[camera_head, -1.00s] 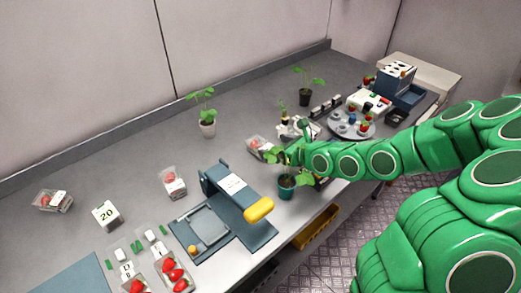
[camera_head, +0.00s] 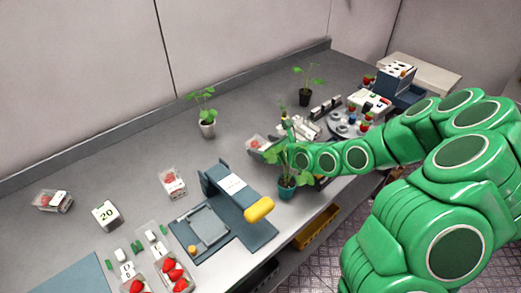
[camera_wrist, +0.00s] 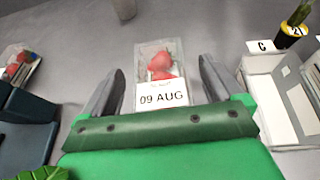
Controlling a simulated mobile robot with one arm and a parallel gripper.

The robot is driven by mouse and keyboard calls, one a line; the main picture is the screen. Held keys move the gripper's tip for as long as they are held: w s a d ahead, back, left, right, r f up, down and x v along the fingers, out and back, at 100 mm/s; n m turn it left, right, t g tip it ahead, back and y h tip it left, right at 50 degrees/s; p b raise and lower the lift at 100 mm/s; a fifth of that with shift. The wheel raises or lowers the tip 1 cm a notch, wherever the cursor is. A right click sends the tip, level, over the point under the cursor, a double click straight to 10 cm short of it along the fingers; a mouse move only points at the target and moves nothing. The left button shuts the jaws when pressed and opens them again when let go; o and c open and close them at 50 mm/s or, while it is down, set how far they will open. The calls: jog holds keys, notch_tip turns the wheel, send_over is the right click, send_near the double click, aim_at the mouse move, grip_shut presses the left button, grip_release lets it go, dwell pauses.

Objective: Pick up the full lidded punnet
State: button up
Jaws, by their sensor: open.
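A clear lidded punnet with red strawberries and a white label reading "09 AUG" (camera_wrist: 162,95) lies between my fingers in the wrist view. My gripper (camera_wrist: 160,66) is open, one finger on each side of it, with gaps visible. In the head view this punnet (camera_head: 254,143) sits on the bench just left of my gripper, partly hidden by it and by plant leaves. Other clear punnets with strawberries and labels stand at the far left (camera_head: 53,200) and left of the middle (camera_head: 172,182).
A teal-potted plant (camera_head: 287,190) stands close before my wrist. A blue press with a yellow handle (camera_head: 259,209) stands to the left. A white tray marked C (camera_wrist: 272,95) is close to my right finger. Open punnets (camera_head: 175,273) sit front left. Bench behind is mostly clear.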

aim_at(261, 144)
jog(key=shift+x, duration=1.05)
jog(key=c, duration=1.1)
jog(key=shift+r, duration=5)
